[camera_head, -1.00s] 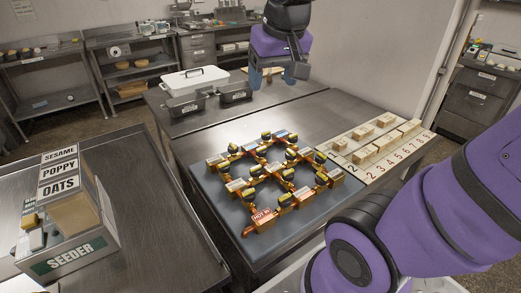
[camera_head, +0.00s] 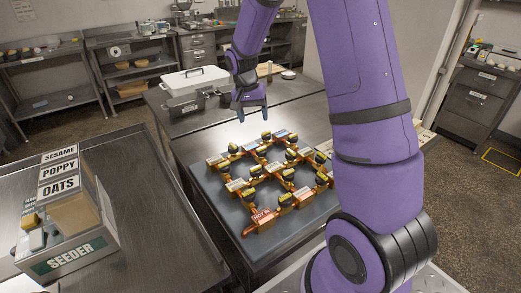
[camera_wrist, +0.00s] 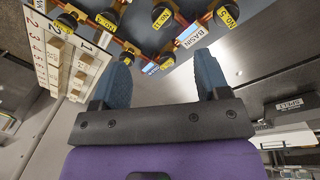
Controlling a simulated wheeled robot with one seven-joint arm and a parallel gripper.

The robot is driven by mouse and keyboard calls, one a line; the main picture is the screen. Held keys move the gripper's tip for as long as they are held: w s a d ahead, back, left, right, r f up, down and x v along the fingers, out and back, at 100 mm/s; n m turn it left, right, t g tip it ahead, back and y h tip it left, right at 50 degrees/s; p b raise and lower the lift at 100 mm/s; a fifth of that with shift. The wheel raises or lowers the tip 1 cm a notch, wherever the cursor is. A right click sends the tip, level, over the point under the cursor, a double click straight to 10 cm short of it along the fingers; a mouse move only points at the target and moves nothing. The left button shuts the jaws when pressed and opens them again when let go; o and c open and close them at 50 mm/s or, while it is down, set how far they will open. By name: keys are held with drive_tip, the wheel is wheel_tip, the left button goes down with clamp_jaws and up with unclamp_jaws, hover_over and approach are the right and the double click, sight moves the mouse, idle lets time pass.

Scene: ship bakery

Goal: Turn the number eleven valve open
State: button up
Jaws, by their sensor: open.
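The copper pipe manifold (camera_head: 254,180) lies on a dark board on the metal table, with several black-knobbed valves with yellow tags. Its tags are too small to read in the head view. In the wrist view, the valve (camera_wrist: 163,18) at the top middle has a tag that appears to read NO. 11; another valve (camera_wrist: 228,14) to its right reads NO. 5. My gripper (camera_head: 252,112) is open and empty above the table behind the manifold's far edge, apart from all valves. Its two blue fingers (camera_wrist: 163,78) show spread in the wrist view.
A HOT IN label (camera_head: 263,217) marks the manifold's near end. A numbered board with wooden blocks (camera_wrist: 82,62) lies beside it, mostly hidden by my arm in the head view. Dark pans (camera_head: 184,105) and a white-lidded box (camera_head: 195,80) stand behind. A seeder box (camera_head: 75,235) is left.

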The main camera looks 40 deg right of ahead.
approach(260, 148)
drive_tip(key=shift+m, duration=0.3)
drive_tip(key=f, duration=0.3)
drive_tip(key=d+f, duration=0.1)
drive_tip(key=f, duration=0.3)
drive_tip(key=s+f, duration=0.1)
drive_tip(key=f, duration=0.2)
drive_tip(key=shift+d+f, duration=0.2)
drive_tip(key=shift+d, duration=0.1)
drive_tip(key=c, duration=0.9)
